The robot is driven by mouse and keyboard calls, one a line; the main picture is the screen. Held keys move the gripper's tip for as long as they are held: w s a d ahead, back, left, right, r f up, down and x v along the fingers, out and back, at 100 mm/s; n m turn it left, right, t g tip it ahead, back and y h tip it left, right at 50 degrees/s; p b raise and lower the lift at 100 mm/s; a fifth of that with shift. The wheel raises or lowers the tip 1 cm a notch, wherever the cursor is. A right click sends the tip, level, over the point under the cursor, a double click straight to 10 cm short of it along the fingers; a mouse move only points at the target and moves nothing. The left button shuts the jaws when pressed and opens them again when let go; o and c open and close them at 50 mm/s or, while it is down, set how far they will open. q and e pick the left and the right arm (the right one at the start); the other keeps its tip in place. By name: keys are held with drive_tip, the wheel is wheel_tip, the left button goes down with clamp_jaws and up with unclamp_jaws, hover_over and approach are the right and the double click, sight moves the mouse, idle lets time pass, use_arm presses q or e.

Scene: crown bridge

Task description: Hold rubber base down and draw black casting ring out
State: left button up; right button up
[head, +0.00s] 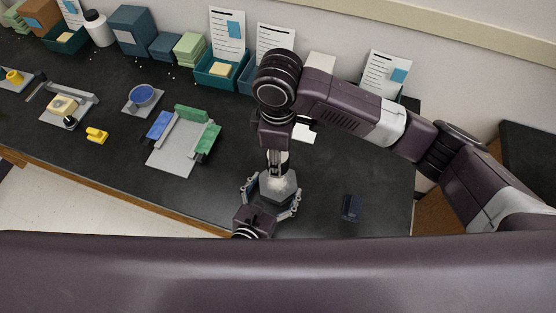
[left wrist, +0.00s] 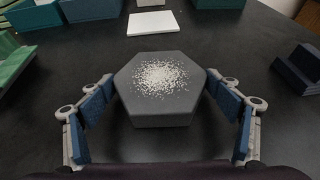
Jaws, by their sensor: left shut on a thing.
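The rubber base (left wrist: 160,120) is a grey hexagonal block standing on the dark bench, with a patch of white specks on top. It also shows in the head view (head: 280,188). My left gripper (left wrist: 165,108) is shut around the rubber base, its blue-padded fingers at the left and right sides. My right gripper (head: 275,166) points down over the base in the head view. A small pale thing shows at its fingers, but I cannot tell what it is or whether the fingers are closed. I cannot make out the black casting ring; no ring shows on the base in the left wrist view.
A dark blue block (head: 352,206) stands right of the base. A white card (head: 304,131) lies behind it. A grey fixture with green and blue blocks (head: 178,155) is to the left. Teal bins (head: 213,80) line the wall. Bench around the blue block is clear.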

use_arm(q)
drive_tip(key=o, duration=1.5)
drive_tip(key=shift+c, duration=0.2)
drive_tip(key=v, duration=1.2)
drive_tip(key=shift+r, duration=0.1)
